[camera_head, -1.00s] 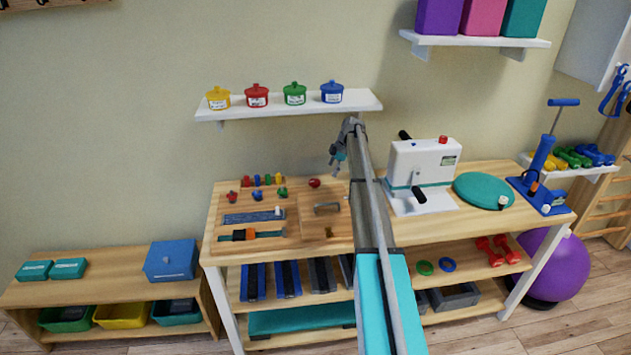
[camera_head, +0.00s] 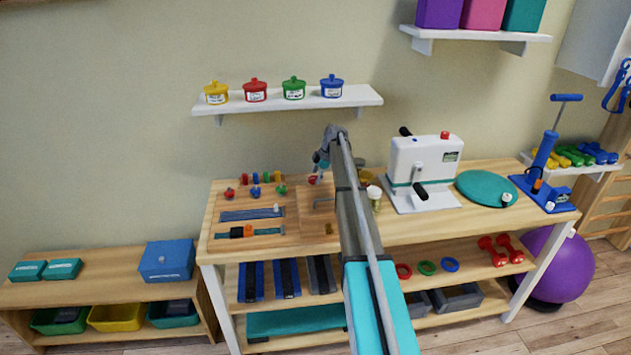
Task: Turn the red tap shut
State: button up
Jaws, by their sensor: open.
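A small red knob-like piece (camera_head: 229,193) stands at the left of the wooden activity board, in a row with a blue one (camera_head: 255,191) and a green one (camera_head: 281,189). A second red rounded piece (camera_head: 312,180) sits further right on the board. The view is too small to tell for sure which red piece is the tap, or how it is turned. My gripper (camera_head: 320,164) is open and empty, pointing down just above and behind the second red piece. I cannot tell whether it touches that piece. My arm hides part of the board's right side.
Colored pegs (camera_head: 261,178) stand behind the knobs. Slider tracks (camera_head: 252,215) lie in front. A white crank machine (camera_head: 423,172) and a teal disc (camera_head: 486,188) stand to the right. A wall shelf (camera_head: 290,102) with several lidded pots hangs above my gripper.

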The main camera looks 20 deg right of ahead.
jog(key=shift+a, duration=0.1)
jog(key=c, duration=1.1)
jog(key=shift+c, duration=0.2)
jog(key=shift+m, duration=0.4)
